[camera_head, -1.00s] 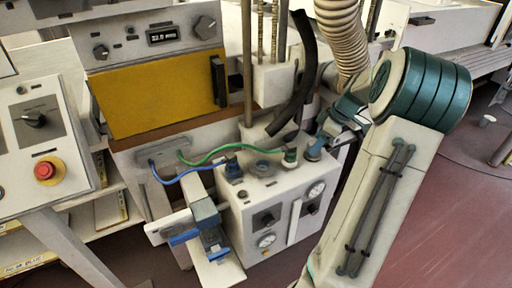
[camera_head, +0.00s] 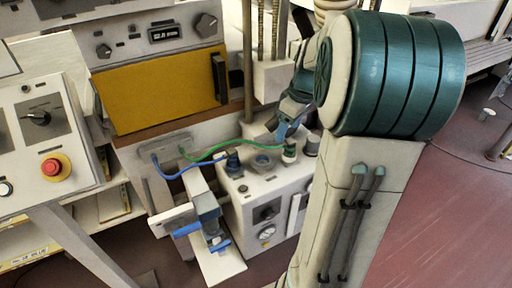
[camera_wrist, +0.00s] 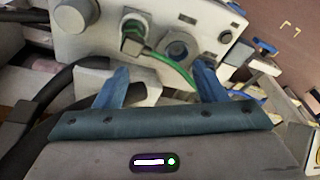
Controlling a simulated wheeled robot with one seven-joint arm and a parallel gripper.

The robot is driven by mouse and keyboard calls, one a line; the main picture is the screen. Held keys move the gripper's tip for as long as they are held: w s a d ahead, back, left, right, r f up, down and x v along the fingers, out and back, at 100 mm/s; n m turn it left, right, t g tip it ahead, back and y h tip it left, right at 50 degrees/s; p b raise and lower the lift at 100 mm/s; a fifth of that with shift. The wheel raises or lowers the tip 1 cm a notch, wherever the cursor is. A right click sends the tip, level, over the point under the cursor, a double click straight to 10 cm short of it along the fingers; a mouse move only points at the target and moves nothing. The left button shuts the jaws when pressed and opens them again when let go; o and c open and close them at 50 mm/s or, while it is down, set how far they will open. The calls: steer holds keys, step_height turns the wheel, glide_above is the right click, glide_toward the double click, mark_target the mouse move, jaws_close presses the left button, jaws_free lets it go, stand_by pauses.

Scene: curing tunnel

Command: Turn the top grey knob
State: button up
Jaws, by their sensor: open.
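A white box (camera_head: 240,196) stands below the yellow panel. On its top face are a short grey knob (camera_head: 312,145), a round grey-blue part (camera_head: 263,163) in a collar, and fittings with hoses. The knob shows at the upper left of the wrist view (camera_wrist: 75,14), and the round part shows near its middle (camera_wrist: 178,48). I cannot tell for certain which one is the named knob. My gripper (camera_wrist: 161,68) is open and empty, its two blue fingers apart. It is over the box top at the green hose fitting (camera_wrist: 133,40), with no clear contact.
A green hose (camera_head: 210,152) and a blue hose (camera_head: 178,172) run from the box top to a wall plate. A vertical pole (camera_head: 248,70) stands behind the box. A blue-handled valve (camera_head: 210,215) sticks out at its left. A red button panel (camera_head: 52,168) is farther left.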

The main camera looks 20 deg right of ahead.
steer(key=s+a+r+m+h+p, duration=0.1)
steer(key=s+a+r+m, duration=0.1)
steer(key=s+a, duration=0.2)
steer(key=s+a+r+m+p, duration=0.2)
steer(key=s+a, duration=0.3)
steer(key=a, duration=0.5)
steer(key=shift+s+h, duration=0.15)
steer(key=shift+h, duration=0.25)
steer(key=shift+d, duration=0.1)
steer(key=w+d+f+t+b, duration=0.1)
steer(key=w+d+f+b, duration=0.2)
steer(key=w+d+b, duration=0.7)
steer(key=s+d+t+y+b, duration=0.1)
steer(key=s+d+t+b, duration=0.15)
steer(key=d+b, duration=1.15)
steer(key=shift+g, duration=0.45)
steer(key=d+x, duration=0.1)
steer(key=x, duration=0.3)
steer(key=d+b+x, duration=0.1)
steer(key=x, duration=0.9)
steer(key=shift+d+f, duration=0.1)
steer(key=shift+d, duration=0.35)
steer(key=shift+c, duration=0.2)
